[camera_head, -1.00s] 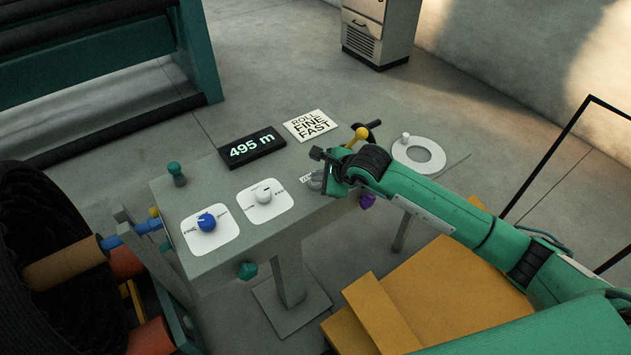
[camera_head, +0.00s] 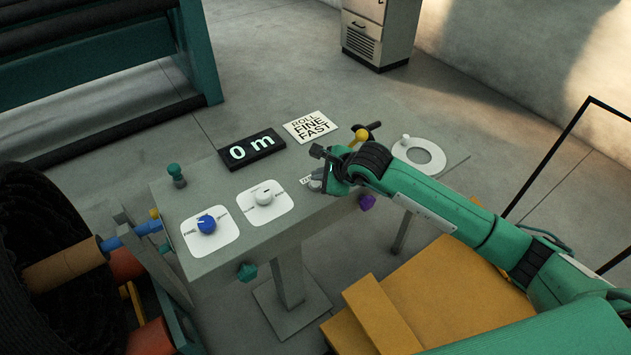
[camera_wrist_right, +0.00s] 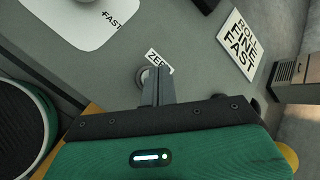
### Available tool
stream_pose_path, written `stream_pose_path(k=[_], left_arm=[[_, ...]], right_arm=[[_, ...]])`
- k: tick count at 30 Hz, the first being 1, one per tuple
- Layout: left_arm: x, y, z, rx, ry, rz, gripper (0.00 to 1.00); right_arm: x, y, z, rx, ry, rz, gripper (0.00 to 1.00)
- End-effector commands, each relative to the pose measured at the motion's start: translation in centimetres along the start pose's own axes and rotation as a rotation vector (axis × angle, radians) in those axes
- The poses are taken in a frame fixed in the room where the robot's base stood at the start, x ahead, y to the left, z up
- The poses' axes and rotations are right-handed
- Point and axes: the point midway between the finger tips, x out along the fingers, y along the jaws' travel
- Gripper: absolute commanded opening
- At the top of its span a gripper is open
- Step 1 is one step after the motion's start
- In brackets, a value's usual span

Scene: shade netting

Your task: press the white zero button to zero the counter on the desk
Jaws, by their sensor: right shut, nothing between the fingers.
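The black counter (camera_head: 252,148) on the grey desk (camera_head: 225,185) reads "0 m". The zero button (camera_head: 316,184) is at the desk's front right part, beside a small white label reading "ZER" in the right wrist view (camera_wrist_right: 158,60). My right gripper (camera_head: 318,178) is shut and empty, its fingertips over the button and hiding most of it. In the right wrist view the fingers (camera_wrist_right: 157,75) point down at the round base (camera_wrist_right: 142,78) of the button. Whether they touch it I cannot tell. My left gripper does not show.
A blue knob (camera_head: 207,223) and a white knob (camera_head: 264,196) sit on white plates on the desk's left. A "ROLL FINE FAST" card (camera_head: 310,126), a yellow-knobbed lever (camera_head: 361,134) and a white ring (camera_head: 436,166) are near the back and right.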

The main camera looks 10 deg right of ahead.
Motion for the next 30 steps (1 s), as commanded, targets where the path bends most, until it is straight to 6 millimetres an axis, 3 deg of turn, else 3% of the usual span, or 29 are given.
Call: stream_pose_path(k=[14, 30], left_arm=[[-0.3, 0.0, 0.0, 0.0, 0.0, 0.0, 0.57], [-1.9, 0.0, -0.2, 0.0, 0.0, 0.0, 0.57]], right_arm=[[-0.5, -0.4, 0.4, 0.0, 0.0, -0.001, 0.0], [-3.8, -2.7, 2.8, 0.0, -0.001, 0.0, 0.0]])
